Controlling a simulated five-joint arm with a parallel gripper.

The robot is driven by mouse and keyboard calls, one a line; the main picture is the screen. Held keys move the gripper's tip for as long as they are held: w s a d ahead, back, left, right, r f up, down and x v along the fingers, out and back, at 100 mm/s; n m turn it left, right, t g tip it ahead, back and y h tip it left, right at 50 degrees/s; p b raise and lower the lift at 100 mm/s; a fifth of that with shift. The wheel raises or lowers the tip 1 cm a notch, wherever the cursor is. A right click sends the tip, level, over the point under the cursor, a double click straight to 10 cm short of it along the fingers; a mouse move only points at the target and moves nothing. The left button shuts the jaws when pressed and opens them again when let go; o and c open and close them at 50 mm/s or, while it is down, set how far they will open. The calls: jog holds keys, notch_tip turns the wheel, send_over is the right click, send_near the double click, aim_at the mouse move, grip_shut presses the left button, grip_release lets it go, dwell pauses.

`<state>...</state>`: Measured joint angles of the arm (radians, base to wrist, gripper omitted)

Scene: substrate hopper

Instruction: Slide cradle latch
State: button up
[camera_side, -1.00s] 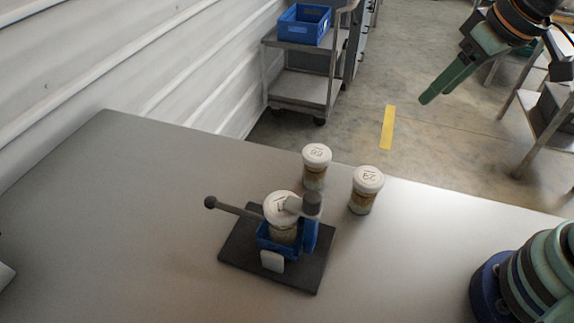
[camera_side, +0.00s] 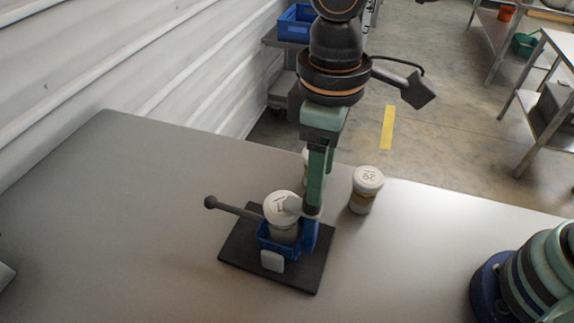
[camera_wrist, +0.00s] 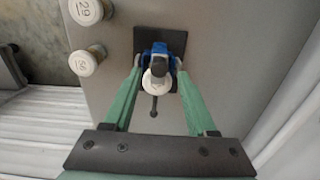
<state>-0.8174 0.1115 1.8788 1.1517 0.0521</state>
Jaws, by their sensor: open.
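The blue cradle (camera_side: 268,238) stands on a dark base plate (camera_side: 237,253) and holds a white-lidded jar (camera_side: 279,204) upright. A grey latch arm (camera_side: 292,206) reaches onto the lid's right side. Its thick grey knob is mostly hidden by my gripper in the side view, but the dark knob (camera_wrist: 159,72) shows in the wrist view. A rod with a ball end (camera_side: 210,202) sticks out left of the cradle. My gripper (camera_side: 313,208) points down at the knob. In the wrist view its green fingers (camera_wrist: 158,66) are open, one on each side of the knob; contact is unclear.
A second lidded jar (camera_side: 367,181) stands on the grey table (camera_side: 130,210) behind and right of the cradle. A third jar (camera_wrist: 86,63) is mostly hidden behind my gripper in the side view. The table's left part is clear.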

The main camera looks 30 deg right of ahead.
jog(key=shift+w+a+f, duration=0.25)
jog(key=shift+w+a, duration=0.05)
jog(key=shift+w, duration=0.05)
jog(key=shift+f, duration=2.3)
jog(key=c, duration=0.9)
jog(key=shift+s+d, duration=0.1)
jog(key=shift+s+d+r, duration=0.1)
jog(key=shift+s+d, duration=0.95)
jog(key=shift+s, duration=0.05)
